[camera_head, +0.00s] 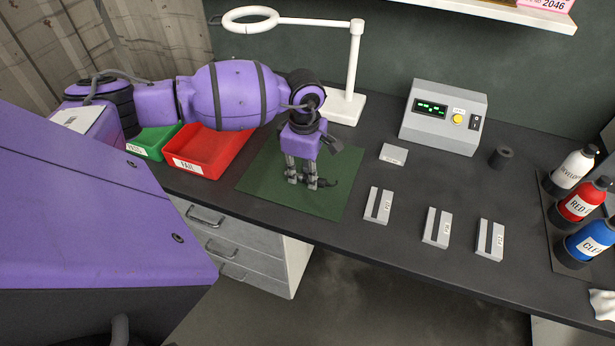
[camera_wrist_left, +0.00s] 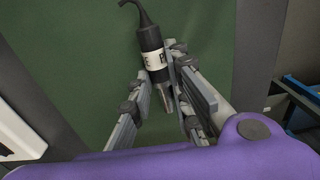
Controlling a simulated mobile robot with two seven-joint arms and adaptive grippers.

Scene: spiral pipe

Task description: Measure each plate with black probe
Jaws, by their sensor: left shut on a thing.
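My left gripper (camera_head: 308,182) is low over the green mat (camera_head: 265,180). It is shut on the black probe, a dark cylinder with a white lettered band and a curved tail; in the left wrist view the probe (camera_wrist_left: 151,42) lies between the fingers, metal end toward the palm. In the head view the probe is mostly hidden by the fingers. Three grey plates with dark stripes and labels lie apart to the right: a left plate (camera_head: 386,208), a middle plate (camera_head: 445,229) and a right plate (camera_head: 498,242). My right gripper is out of view.
A grey meter (camera_head: 470,103) with a lit green display stands behind a small labelled block (camera_head: 393,154). A red FAIL tray (camera_head: 190,172) and a green tray (camera_head: 147,152) are at left. A black cylinder (camera_head: 503,156), several bottles and a white magnifier lamp (camera_head: 347,100) stand around.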

